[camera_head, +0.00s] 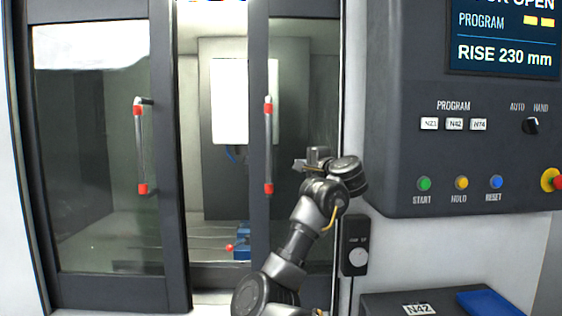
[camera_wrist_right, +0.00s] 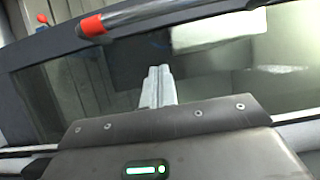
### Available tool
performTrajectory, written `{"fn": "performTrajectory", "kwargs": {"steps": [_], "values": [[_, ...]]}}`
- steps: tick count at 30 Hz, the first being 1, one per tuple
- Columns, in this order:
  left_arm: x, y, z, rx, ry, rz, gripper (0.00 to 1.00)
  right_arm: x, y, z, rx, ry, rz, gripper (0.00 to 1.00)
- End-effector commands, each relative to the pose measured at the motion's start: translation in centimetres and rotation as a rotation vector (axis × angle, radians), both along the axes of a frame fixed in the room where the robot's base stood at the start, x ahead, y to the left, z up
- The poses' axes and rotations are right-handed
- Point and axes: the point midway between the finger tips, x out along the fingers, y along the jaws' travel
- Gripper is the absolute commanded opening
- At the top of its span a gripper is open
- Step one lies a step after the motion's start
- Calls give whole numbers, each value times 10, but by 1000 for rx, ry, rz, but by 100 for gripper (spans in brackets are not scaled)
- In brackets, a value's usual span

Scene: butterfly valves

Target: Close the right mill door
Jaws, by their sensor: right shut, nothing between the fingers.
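The right mill door (camera_head: 259,80) is a dark-framed glass door, with a gap between it and the left door (camera_head: 170,150). Its vertical grey handle (camera_head: 268,145) has red ends. In the right wrist view the handle (camera_wrist_right: 160,14) crosses the top, with a red end at left. My right gripper (camera_head: 302,163) is in front of the right door's glass, to the right of the handle and apart from it. Its fingers (camera_wrist_right: 158,85) are together and empty in the wrist view. My left gripper is out of view.
A control panel (camera_head: 460,150) with a screen and buttons juts out at right. A blue tray (camera_head: 492,302) lies at the lower right. A blue vise-like part (camera_head: 242,242) shows inside the mill.

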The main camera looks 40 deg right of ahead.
Motion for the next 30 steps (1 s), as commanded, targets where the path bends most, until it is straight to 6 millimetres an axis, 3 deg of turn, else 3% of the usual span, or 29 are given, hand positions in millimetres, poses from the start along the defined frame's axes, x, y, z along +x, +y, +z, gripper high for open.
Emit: {"fn": "performTrajectory", "kwargs": {"steps": [7,15,30], "values": [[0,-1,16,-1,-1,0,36,50,-8,3,1,1,5,0],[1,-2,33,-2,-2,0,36,61,22,2,-2,1,1,0],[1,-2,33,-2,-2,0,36,63,26,0,-2,1,-2,0]]}}
